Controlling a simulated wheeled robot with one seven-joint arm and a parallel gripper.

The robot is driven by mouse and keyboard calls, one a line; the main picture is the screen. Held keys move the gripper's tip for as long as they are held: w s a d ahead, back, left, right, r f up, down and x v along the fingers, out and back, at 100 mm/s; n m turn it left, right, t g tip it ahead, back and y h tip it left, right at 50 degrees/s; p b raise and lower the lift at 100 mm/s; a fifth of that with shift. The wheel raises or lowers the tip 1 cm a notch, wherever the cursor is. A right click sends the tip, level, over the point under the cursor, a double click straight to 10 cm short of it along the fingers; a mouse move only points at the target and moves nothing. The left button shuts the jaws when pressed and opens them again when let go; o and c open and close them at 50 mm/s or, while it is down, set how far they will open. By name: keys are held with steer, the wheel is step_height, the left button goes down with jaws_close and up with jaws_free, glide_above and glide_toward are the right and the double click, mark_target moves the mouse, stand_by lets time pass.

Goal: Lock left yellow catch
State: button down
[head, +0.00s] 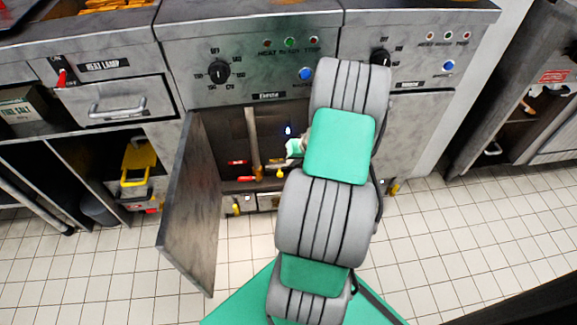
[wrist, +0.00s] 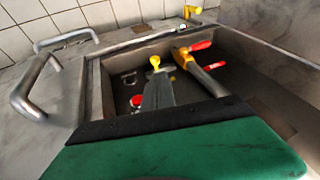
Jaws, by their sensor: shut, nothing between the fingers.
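Low in the open middle cabinet of the head view, a yellow catch (head: 236,208) hangs at the left on the front edge. A yellow-tipped part (head: 281,172) shows farther right, near my arm. In the wrist view a yellow knob (wrist: 154,62) stands just beyond the tip of my gripper (wrist: 157,76), and I cannot tell whether they touch. Another yellow catch (wrist: 191,12) is at the far rim. Which of these matches which in the head view is unclear. My gripper is shut and empty. In the head view my arm hides the cabinet's right side.
The cabinet door (head: 192,205) stands open at the left. Inside are red-handled levers (wrist: 200,46) and a pipe (head: 252,140). Metal handles (wrist: 32,85) stick out beside the opening in the wrist view. A yellow bucket (head: 138,163) stands in the left bay. The tiled floor in front is clear.

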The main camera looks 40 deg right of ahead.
mark_target(280, 172)
steer(key=shift+s+d+f+m+t, duration=0.2)
steer(key=shift+s+d+f, duration=0.1)
steer(key=shift+d+f, duration=0.25)
steer(key=shift+s+d+f+m+t, duration=0.1)
steer(key=shift+s+d+f+m, duration=0.15)
steer(key=shift+d, duration=0.35)
steer(key=b+x, duration=0.4)
steer(key=x, duration=0.6)
steer(key=shift+d, duration=0.1)
